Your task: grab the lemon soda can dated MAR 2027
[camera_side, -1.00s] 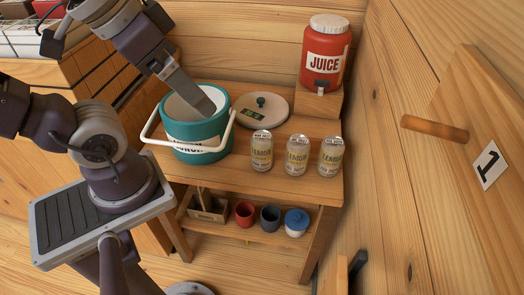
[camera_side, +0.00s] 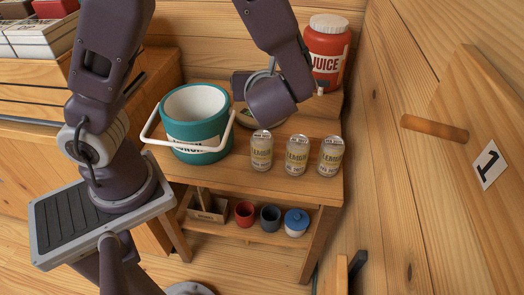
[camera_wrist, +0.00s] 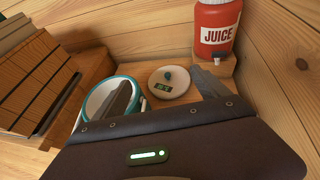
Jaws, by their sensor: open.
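Three lemon soda cans stand upright in a row at the table's front right: a left can (camera_side: 262,152), a middle can (camera_side: 297,156) and a right can (camera_side: 330,158). In the side view my wrist is above and behind the cans and hides most of the gripper. No can shows in the wrist view.
A teal cooler (camera_side: 197,146) with a white handle stands left of the cans. Its round lid (camera_wrist: 168,85) lies behind them. A red juice dispenser (camera_side: 325,52) stands at the back right. Cups (camera_side: 270,217) sit on the lower shelf. The wooden wall rises close on the right.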

